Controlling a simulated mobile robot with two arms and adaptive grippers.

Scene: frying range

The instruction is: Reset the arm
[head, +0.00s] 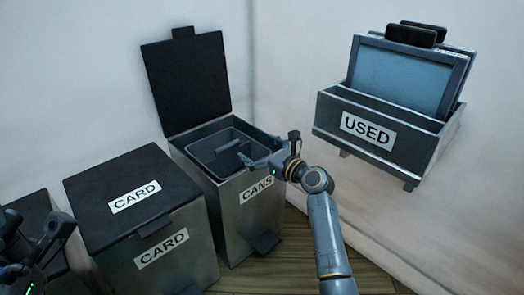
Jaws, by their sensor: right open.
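My right arm reaches up from the bottom of the head view. Its gripper (262,154) is open over the front right rim of the open cans bin (237,205). I see nothing held between its fingers. Part of my left arm and gripper (42,240) shows dark at the lower left edge. It is cut off by the frame, and I cannot tell how its fingers stand.
The cans bin's black lid (188,84) stands upright at the back, and a grey inner bucket (222,150) sits inside. A closed card bin (150,228) stands to its left. A wall rack marked USED (335,113) holds framed filters (402,78) at right.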

